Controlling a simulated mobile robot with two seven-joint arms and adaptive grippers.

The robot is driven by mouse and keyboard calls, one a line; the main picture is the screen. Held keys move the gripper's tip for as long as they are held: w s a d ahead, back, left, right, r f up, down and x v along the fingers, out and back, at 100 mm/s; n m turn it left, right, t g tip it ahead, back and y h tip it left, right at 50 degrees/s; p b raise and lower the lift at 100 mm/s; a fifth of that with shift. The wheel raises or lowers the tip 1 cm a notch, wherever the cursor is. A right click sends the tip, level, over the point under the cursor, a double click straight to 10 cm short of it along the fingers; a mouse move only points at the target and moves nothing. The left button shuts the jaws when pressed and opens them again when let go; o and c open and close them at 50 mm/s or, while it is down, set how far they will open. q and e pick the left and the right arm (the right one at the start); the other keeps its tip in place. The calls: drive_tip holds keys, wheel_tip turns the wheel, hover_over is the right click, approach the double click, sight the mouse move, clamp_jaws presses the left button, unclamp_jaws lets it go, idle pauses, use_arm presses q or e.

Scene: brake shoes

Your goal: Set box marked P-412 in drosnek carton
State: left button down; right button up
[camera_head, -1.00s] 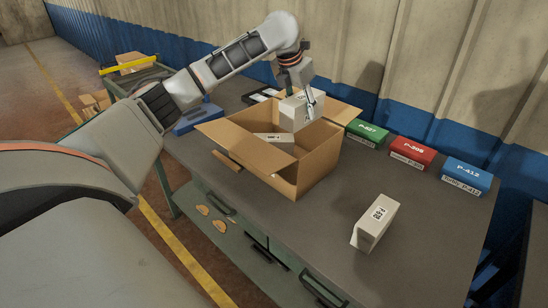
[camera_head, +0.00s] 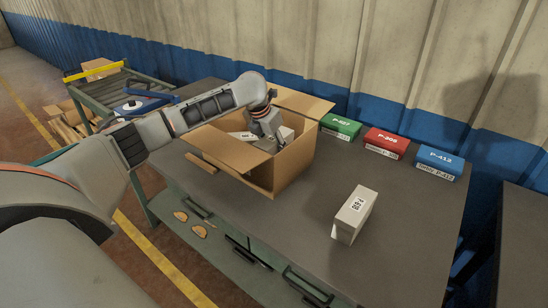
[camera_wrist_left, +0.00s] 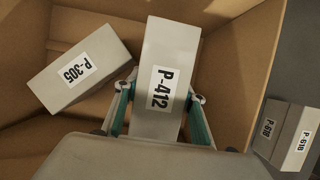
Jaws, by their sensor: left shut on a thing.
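The pale box marked P-412 (camera_wrist_left: 168,80) is between the teal fingers of my left gripper (camera_wrist_left: 160,108) in the wrist view. In the head view my left gripper (camera_head: 270,132) reaches down into the open cardboard carton (camera_head: 262,172), and part of the held box (camera_head: 287,134) shows beside it, below the rim level. I cannot tell whether the box touches the carton floor. A pale box marked P-305 (camera_wrist_left: 80,70) lies in the carton to the left of the held box. My right gripper is not in view.
A pale box marked P-618 (camera_head: 354,214) stands on the grey table (camera_head: 300,235) right of the carton. Green (camera_head: 340,126), red (camera_head: 386,142) and blue (camera_head: 440,161) boxes line the back; the blue one reads P-412. The front right table is clear.

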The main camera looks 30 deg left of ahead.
sight(268, 141)
use_arm(q)
wheel_tip(268, 141, down, 4)
drive_tip(key=shift+f, duration=0.1)
idle(0.4)
drive_tip(key=c, duration=1.2)
unclamp_jaws()
drive_tip(key=shift+f, duration=0.1)
drive_tip(key=shift+c, duration=0.2)
drive_tip(key=p+v, duration=0.1)
drive_tip(key=v, duration=1.1)
